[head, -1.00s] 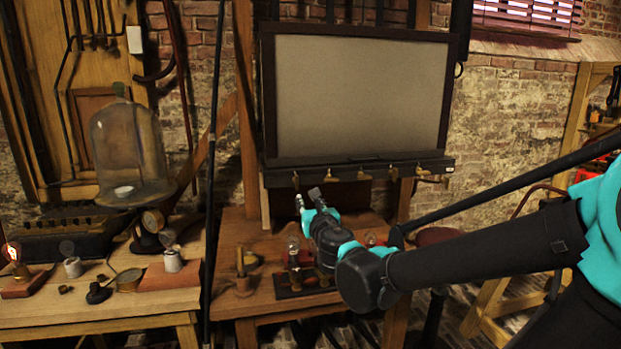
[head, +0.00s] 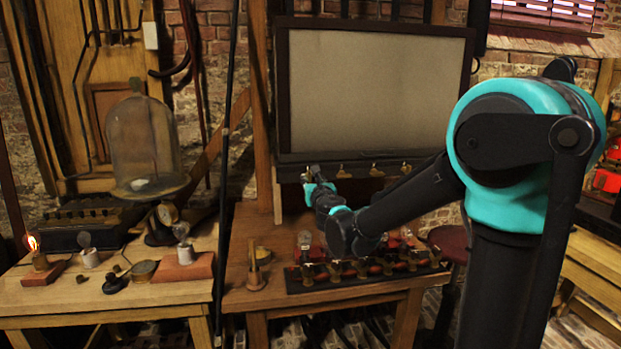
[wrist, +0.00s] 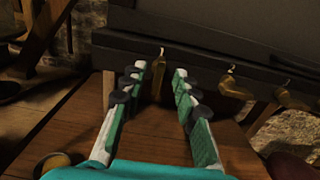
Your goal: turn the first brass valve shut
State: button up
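Several brass valves hang in a row under the dark ledge (head: 290,160) of a framed grey board. The leftmost is hidden behind my gripper in the head view; the wrist view shows it as the first brass valve (wrist: 159,75), its narrow handle pointing down. A second brass valve (head: 343,171) and a third (head: 376,170) show to its right, also in the wrist view. My gripper (wrist: 155,77) is open, with one finger on each side of the first valve in the picture. I see no contact. In the head view my gripper (head: 311,177) is just under the ledge's left end.
Below is a wooden table with a black strip (head: 360,275) bearing several brass fittings, and a brass candlestick-like piece (head: 255,270). A glass bell jar (head: 143,145) stands on the left. A dark red stool (head: 455,240) is at the right.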

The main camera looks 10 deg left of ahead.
aim_at(310, 176)
jog(key=shift+x, duration=1.5)
grip_shut()
